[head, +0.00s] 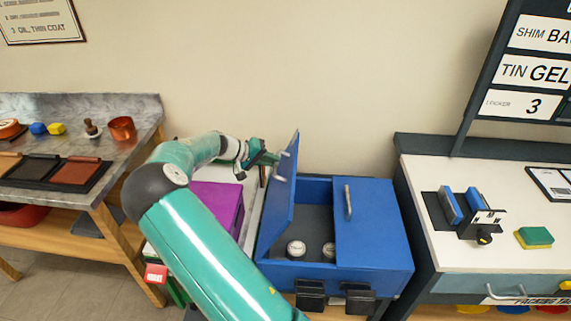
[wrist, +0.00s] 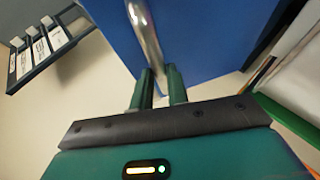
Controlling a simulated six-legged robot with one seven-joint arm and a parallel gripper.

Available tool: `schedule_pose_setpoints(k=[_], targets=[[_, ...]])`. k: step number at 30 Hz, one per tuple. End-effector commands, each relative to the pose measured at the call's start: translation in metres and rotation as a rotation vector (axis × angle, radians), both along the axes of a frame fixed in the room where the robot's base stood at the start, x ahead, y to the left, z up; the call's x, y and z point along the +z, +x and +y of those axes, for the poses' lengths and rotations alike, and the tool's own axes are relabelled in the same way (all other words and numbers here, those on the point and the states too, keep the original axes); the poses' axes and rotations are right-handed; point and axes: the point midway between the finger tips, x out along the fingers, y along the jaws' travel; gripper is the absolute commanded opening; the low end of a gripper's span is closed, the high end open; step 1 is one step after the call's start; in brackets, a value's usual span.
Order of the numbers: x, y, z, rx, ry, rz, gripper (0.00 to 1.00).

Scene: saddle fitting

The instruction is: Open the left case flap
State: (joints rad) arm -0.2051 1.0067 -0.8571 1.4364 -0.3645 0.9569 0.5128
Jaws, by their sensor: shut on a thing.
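The blue case (head: 345,243) stands on a surface at the middle right in the head view. Its left flap (head: 283,200) stands raised, nearly upright, at the left edge of the case. The right flap (head: 374,215) lies flat and closed, with a metal handle (head: 348,202). My gripper (head: 271,158) is at the outer side of the left flap, near its top. In the wrist view my gripper (wrist: 160,72) is shut on the flap's metal handle (wrist: 146,36), with the blue flap (wrist: 195,30) behind it.
Two round white-topped things (head: 296,248) sit inside the open left part of the case. A purple box (head: 217,205) stands close left of the flap, under my arm. A white bench (head: 430,185) with tools is at the right, a grey workbench (head: 140,107) at the left.

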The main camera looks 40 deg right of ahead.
Motion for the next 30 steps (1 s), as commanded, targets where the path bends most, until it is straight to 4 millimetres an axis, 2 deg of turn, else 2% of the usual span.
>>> schedule_pose_setpoints(k=[3,10,28,29,30], targets=[[0.000,0.014,0.012,0.003,-0.054,0.062,0.00],[-0.002,0.031,0.027,0.002,-0.122,0.140,0.00],[-0.003,0.037,0.033,0.000,-0.149,0.174,0.00],[-0.003,0.037,0.033,0.000,-0.149,0.174,0.20],[-0.003,0.037,0.033,0.000,-0.149,0.174,0.28]])
